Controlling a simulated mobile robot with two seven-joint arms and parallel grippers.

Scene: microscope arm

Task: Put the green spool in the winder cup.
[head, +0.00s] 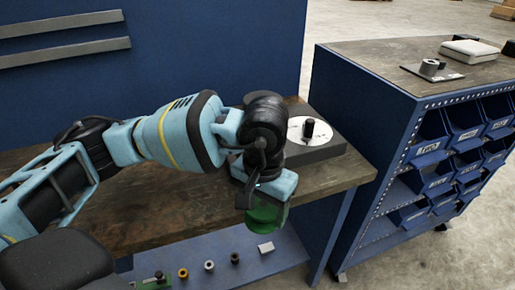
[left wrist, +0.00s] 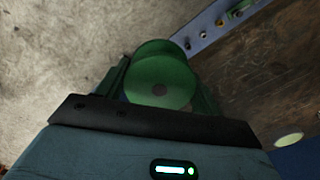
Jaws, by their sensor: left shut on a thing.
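My left gripper (head: 262,202) is shut on the green spool (head: 268,217) and holds it in the air by the front edge of the workbench. In the left wrist view the spool (left wrist: 160,82) sits between the fingers of the left gripper (left wrist: 160,70), with one round face and its dark centre hole showing. A dark box with a white disc (head: 298,132) and a black upright post stands on the bench, beyond and right of the gripper. I cannot tell which is the winder cup. My right gripper is not in view.
The wooden workbench (head: 150,225) is mostly clear. A blue lower shelf (head: 220,262) holds several small parts and a white block (head: 266,248). The blue cabinet (head: 385,105) with bins stands at the right, with a pale box (head: 470,50) on top.

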